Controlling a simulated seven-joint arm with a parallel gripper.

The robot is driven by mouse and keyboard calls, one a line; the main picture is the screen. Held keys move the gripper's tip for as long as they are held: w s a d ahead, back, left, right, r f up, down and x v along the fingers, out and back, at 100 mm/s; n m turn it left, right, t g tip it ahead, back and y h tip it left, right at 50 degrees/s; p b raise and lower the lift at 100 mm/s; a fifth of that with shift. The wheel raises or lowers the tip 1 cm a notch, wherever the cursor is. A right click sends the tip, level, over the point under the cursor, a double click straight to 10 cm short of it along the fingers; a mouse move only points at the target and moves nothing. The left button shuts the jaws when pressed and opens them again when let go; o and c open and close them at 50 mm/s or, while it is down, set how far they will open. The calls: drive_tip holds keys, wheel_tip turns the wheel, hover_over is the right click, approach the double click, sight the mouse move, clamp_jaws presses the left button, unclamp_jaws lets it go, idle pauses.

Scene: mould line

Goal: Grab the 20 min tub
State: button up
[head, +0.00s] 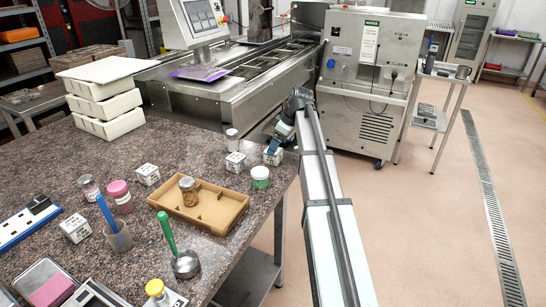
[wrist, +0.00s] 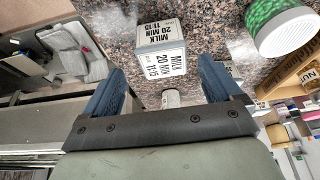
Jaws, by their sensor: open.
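A white cube-shaped tub (wrist: 165,62) shows in the wrist view, its faces printed "MILK 20 MIN 11:15". It stands on the speckled counter just ahead of my gripper (wrist: 161,68), in line with the gap between the two blue fingers. The fingers are open and hold nothing. In the head view my gripper (head: 277,141) is low at the counter's far right edge, close beside a white tub (head: 273,157) that appears to be the same one. Whether a finger touches it, I cannot tell.
A green jar with a white lid (head: 260,178) stands close by. Other white tubs (head: 235,162) (head: 147,174) (head: 76,228) stand on the counter (head: 205,262). A clear jar (head: 232,139) and a cardboard tray (head: 222,215) are near. The counter's right edge is close.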

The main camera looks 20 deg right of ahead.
drive_tip(key=shift+a+x, duration=0.2)
drive_tip(key=shift+x, duration=2.15)
drive_tip(key=shift+s, duration=0.15)
drive_tip(key=shift+r, duration=0.1)
drive_tip(key=shift+c, duration=0.3)
drive_tip(key=c, duration=1.1)
drive_tip(key=shift+o, duration=0.2)
drive_tip(key=shift+r, duration=0.1)
